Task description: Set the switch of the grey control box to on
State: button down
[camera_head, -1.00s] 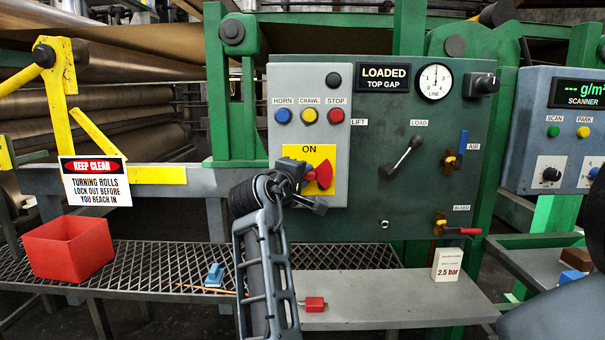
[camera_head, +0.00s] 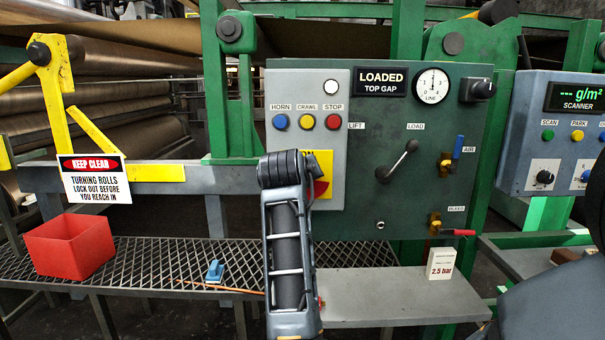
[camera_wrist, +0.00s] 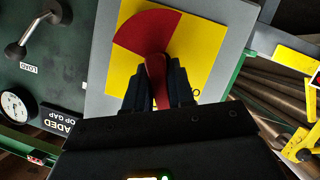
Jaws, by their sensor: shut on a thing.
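The grey control box (camera_head: 300,100) is at the left of the green panel, with HORN, CRAWL and STOP buttons and a yellow switch plate (camera_head: 327,187) below. In the head view my arm hides my gripper and most of that plate. In the wrist view, turned upside down, my gripper (camera_wrist: 157,74) is shut on the red switch handle (camera_wrist: 155,68). The handle points down the picture, toward the side with the partly hidden ON lettering (camera_wrist: 196,92). A red sector (camera_wrist: 142,33) shows on the yellow plate (camera_wrist: 207,48). The lamp (camera_head: 331,87) on the box is white.
A LOAD lever (camera_head: 398,160), a gauge (camera_head: 433,86) and AIR and BLEED valves stand right of the box. A shelf (camera_head: 390,290) lies below. A red bin (camera_head: 68,250) and a blue object (camera_head: 214,271) rest on the grating at left.

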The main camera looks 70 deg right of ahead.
jog(key=m+t, duration=0.1)
jog(key=m+t+y, duration=0.1)
jog(key=m, duration=0.1)
jog(key=shift+s+d, duration=0.15)
jog(key=shift+s, duration=0.2)
jog(key=shift+m, duration=0.3)
jog(key=c, duration=1)
grip_release()
jog(key=shift+c, duration=0.2)
jog(key=v, duration=0.8)
